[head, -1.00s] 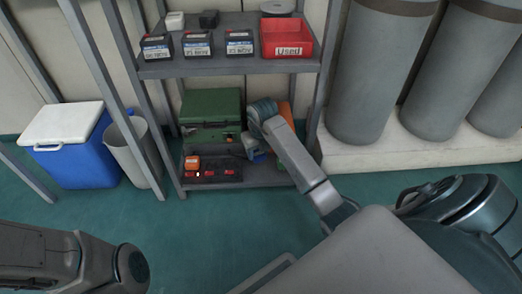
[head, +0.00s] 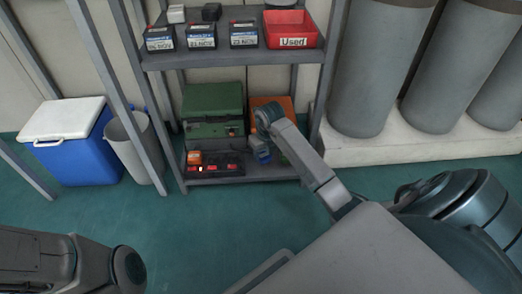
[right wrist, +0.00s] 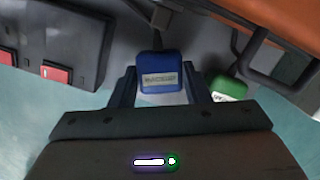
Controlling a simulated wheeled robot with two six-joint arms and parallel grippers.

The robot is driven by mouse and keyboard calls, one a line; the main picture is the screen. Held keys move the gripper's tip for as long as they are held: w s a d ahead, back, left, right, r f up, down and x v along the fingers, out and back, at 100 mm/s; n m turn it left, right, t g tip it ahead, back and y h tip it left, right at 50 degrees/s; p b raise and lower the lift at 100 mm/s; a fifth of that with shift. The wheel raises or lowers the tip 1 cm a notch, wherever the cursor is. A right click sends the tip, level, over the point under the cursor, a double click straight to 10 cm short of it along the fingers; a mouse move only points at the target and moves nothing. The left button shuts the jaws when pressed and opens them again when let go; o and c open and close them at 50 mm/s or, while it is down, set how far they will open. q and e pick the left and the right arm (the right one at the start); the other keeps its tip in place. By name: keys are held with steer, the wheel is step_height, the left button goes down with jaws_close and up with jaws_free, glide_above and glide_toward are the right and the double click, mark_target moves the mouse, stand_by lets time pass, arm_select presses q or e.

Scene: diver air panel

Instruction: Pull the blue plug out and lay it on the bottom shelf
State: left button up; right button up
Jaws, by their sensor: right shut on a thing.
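The blue plug (right wrist: 160,70), with a pale label, is between the two fingers of my right gripper (right wrist: 160,92) in the right wrist view. The gripper is shut on it, and a dark cable runs up from its far end. In the head view the blue plug (head: 262,156) is low over the bottom shelf (head: 232,180), right of the black power strip (head: 216,166). The plug is apart from the strip. I cannot tell whether it touches the shelf. My left gripper is out of view; only my left arm shows at lower left.
A green plug (right wrist: 230,88) lies close to the right finger. An orange case (right wrist: 285,30) with a dark handle is beyond it. A green case (head: 212,108) stands behind the strip. The upper shelf (head: 235,57) holds labelled boxes and a red bin (head: 290,29).

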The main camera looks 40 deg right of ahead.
steer(key=shift+f, duration=0.25)
stand_by(0.6)
steer(key=o, duration=1.2)
